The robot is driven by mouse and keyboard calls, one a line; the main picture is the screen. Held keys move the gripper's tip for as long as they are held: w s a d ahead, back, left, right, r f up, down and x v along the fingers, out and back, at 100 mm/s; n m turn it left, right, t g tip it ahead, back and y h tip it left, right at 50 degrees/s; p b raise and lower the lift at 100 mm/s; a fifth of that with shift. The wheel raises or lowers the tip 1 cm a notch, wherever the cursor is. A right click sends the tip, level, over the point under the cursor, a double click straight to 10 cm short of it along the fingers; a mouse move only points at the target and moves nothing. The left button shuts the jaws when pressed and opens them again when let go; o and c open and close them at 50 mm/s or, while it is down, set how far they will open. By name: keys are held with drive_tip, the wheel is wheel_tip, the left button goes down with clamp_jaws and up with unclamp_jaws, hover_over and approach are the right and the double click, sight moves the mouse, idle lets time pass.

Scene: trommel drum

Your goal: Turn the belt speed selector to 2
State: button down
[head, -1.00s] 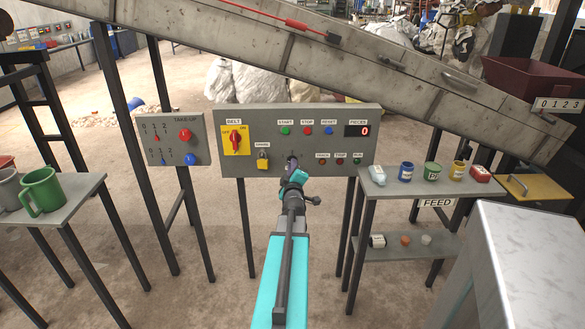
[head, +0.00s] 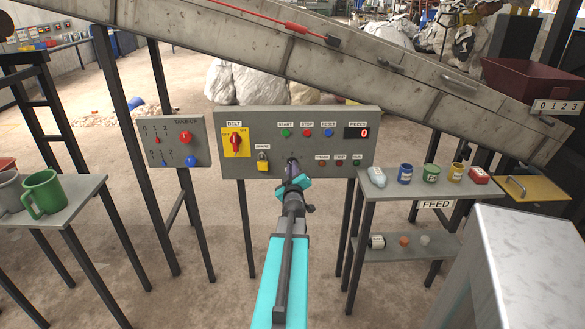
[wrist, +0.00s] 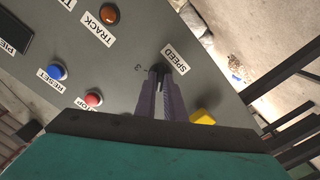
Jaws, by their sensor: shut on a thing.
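The belt speed selector is a small dark knob (wrist: 158,70) on the grey belt panel (head: 230,168), beside the SPEED label (wrist: 175,56) in the wrist view. My gripper (head: 292,162) reaches the lower middle of the panel and covers most of the knob in the head view. In the wrist view its two purple fingers (wrist: 160,88) are shut on the knob, rolled at a slant to the panel. The scale digits around the knob are mostly hidden, so its setting cannot be read.
The panel also has a red rotary switch on yellow (head: 236,141), a yellow padlock (head: 263,160), several buttons and a pieces counter (head: 357,132). The take-up panel (head: 200,150) stands left. The feed table (head: 390,191) with small containers stands right.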

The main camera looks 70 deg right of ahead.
drive_tip(key=shift+m+p, duration=1.3)
drive_tip(key=shift+m, duration=2.5)
drive_tip(key=c, duration=1.8)
unclamp_jaws()
drive_tip(key=shift+c, duration=0.2)
drive_tip(key=shift+a, duration=0.1)
